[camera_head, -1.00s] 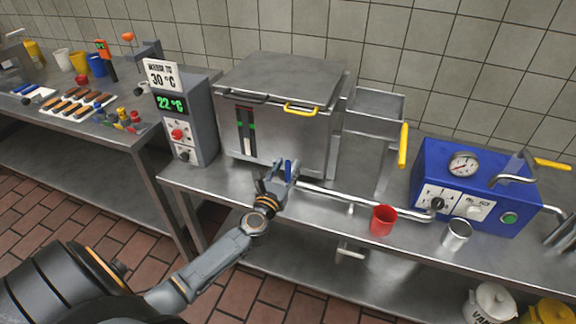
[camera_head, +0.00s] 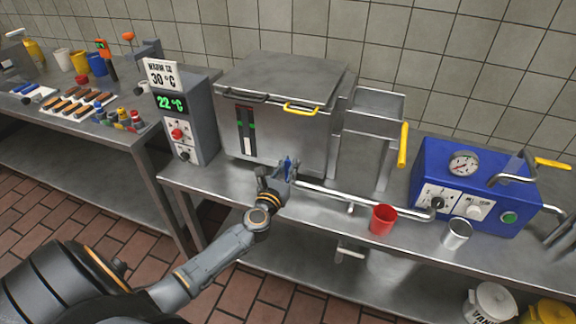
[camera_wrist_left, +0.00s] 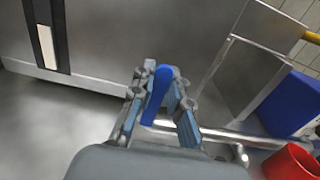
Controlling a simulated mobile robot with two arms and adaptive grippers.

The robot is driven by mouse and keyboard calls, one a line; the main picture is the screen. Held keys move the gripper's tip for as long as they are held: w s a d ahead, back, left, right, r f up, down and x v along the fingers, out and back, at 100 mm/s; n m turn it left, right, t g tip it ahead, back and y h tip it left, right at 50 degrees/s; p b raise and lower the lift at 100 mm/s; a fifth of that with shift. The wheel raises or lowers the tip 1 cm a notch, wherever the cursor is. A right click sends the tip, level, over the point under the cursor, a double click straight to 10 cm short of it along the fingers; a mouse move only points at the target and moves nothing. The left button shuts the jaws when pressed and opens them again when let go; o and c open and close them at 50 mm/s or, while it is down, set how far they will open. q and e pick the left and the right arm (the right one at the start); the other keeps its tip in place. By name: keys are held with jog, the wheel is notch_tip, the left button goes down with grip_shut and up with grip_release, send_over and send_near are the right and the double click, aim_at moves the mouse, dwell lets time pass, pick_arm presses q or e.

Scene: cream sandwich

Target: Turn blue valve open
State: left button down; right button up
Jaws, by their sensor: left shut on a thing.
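The blue valve handle (camera_head: 288,166) sits at the front bottom of the steel tank (camera_head: 275,125), where a steel pipe (camera_head: 340,194) starts and runs right. My left gripper (camera_head: 282,172) is at the handle. In the left wrist view the blue handle (camera_wrist_left: 157,96) stands between the two fingers of my left gripper (camera_wrist_left: 160,100), tilted slightly, and the fingers are shut on it. The valve body beneath it is hidden by the gripper. My right gripper is in neither view.
A blue pump box (camera_head: 475,190) with a gauge stands at the right. A red cup (camera_head: 383,219) and a metal cup (camera_head: 456,234) stand near the pipe. A grey control box (camera_head: 186,125) reading 22 °C stands left of the tank.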

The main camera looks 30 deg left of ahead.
pick_arm(q)
jog(key=shift+d, duration=0.1)
jog(key=shift+d+m+p, duration=0.2)
jog(key=shift+m+p, duration=0.1)
jog(key=shift+m, duration=0.2)
jog(key=shift+w+d+f+m+p, duration=0.2)
jog(key=shift+d+f+m, duration=0.65)
jog(key=shift+m, duration=1.7)
jog(key=shift+w+d+f+m+p, duration=0.15)
jog(key=shift+d+f+m, duration=0.7)
jog(key=shift+m, duration=1.75)
jog(key=shift+w+d+f+m+p, duration=0.2)
jog(key=shift+d+f+m, duration=0.65)
jog(key=shift+m, duration=1.7)
jog(key=shift+f, duration=0.1)
jog(key=c, duration=1.3)
grip_release()
